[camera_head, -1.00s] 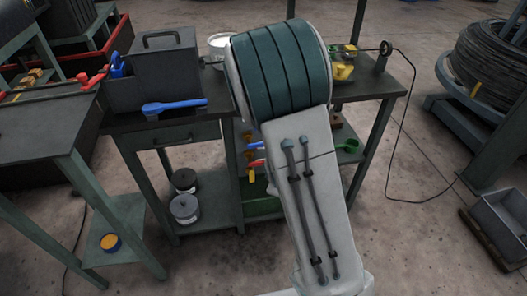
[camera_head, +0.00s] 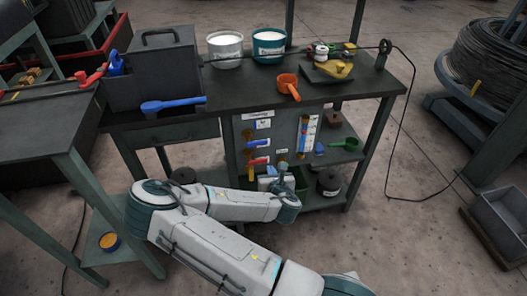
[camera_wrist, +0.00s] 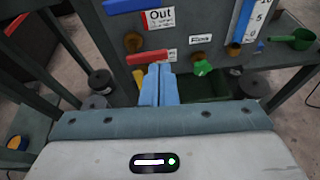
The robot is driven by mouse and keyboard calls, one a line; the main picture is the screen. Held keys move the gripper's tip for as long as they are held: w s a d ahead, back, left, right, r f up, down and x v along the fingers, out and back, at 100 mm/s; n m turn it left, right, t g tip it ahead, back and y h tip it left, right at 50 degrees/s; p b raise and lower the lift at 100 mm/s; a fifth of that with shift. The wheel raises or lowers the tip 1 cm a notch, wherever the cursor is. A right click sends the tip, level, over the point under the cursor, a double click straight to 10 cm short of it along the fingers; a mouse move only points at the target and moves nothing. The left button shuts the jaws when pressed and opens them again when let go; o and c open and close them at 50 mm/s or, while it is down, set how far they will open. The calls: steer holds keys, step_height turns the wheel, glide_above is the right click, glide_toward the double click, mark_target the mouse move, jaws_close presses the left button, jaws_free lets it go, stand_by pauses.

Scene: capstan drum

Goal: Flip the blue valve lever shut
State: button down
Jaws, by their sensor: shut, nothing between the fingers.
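The blue valve lever (camera_head: 257,143) lies roughly level on the front panel under the bench, above a red lever (camera_head: 258,160). In the wrist view the blue lever (camera_wrist: 125,5) is cut off by the top edge. My gripper (camera_wrist: 158,68) is shut and empty, its light blue fingers pointing at the panel. It is below the blue lever and just right of the red lever (camera_wrist: 147,58) and a yellow lever (camera_wrist: 138,78). I cannot tell whether the fingertips touch the panel. In the head view my arm hides part of the lower panel.
A green knob (camera_wrist: 202,68) and a blue-marked gauge (camera_wrist: 247,22) are on the panel to the right. The bench top (camera_head: 235,93) carries an orange scoop (camera_head: 288,86), two tubs and a grey box (camera_head: 152,72). Table legs flank the panel.

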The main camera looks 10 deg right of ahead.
steer(key=shift+a+n, duration=0.3)
steer(key=shift+n, duration=0.2)
steer(key=shift+w, duration=0.15)
steer(key=w+p, duration=0.3)
steer(key=w, duration=0.6)
steer(key=shift+r, duration=0.4)
steer(key=shift+w+a+b, duration=0.15)
steer(key=shift+w+b, duration=0.05)
steer(key=shift+b, duration=0.1)
